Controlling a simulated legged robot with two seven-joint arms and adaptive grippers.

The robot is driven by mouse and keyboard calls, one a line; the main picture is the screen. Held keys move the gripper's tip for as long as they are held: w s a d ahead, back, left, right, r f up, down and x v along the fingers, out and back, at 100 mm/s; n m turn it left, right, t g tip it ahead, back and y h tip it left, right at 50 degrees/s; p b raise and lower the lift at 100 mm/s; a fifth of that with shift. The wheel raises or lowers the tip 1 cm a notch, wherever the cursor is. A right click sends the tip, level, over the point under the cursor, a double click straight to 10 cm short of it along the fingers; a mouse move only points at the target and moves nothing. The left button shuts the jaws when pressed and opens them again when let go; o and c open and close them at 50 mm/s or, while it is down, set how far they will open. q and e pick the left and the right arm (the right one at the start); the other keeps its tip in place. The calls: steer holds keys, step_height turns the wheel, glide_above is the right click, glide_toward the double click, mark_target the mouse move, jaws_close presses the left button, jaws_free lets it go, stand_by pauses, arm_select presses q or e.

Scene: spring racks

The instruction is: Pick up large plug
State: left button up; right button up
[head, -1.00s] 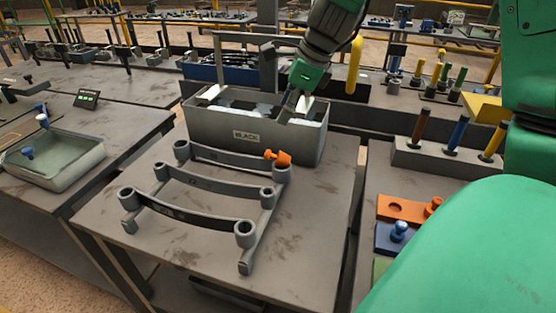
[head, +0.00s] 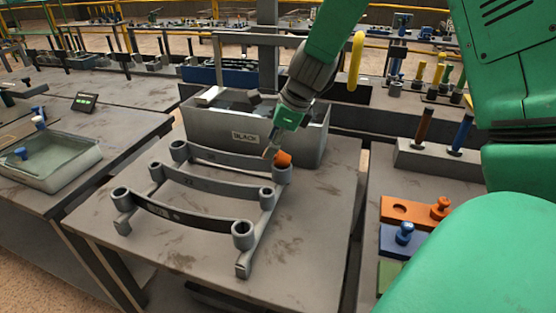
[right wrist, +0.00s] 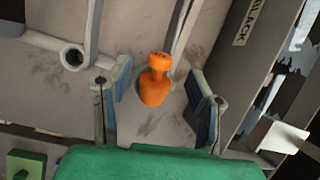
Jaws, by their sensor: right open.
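The large plug is likely the orange plug (head: 283,158) at the back right corner post of the grey spring rack (head: 262,222). In the right wrist view the orange plug (right wrist: 155,82) shows a round knob and a wider body. My right gripper (head: 271,152) has its fingers at the plug and partly hides it. In the right wrist view my right gripper (right wrist: 160,92) is open, with one finger on each side of the plug and a gap to both. My left gripper is not in view.
A grey bin labelled BLACK (head: 205,128) stands close behind the rack. To the right are an orange block with an orange plug (head: 397,209), a blue block with a blue plug (head: 396,243) and a holder with rods (head: 410,156). The table's front right is clear.

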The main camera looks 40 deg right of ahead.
mark_target(277, 157)
steer(key=x, duration=0.4)
steer(key=shift+s+d+f+b, duration=0.2)
steer(key=shift+d+f+b, duration=0.05)
steer(key=shift+b, duration=0.15)
steer(key=shift+w+f, duration=0.15)
steer(key=shift+f, duration=0.05)
steer(key=shift+r, duration=0.1)
jaws_close()
steer(key=shift+r, duration=0.1)
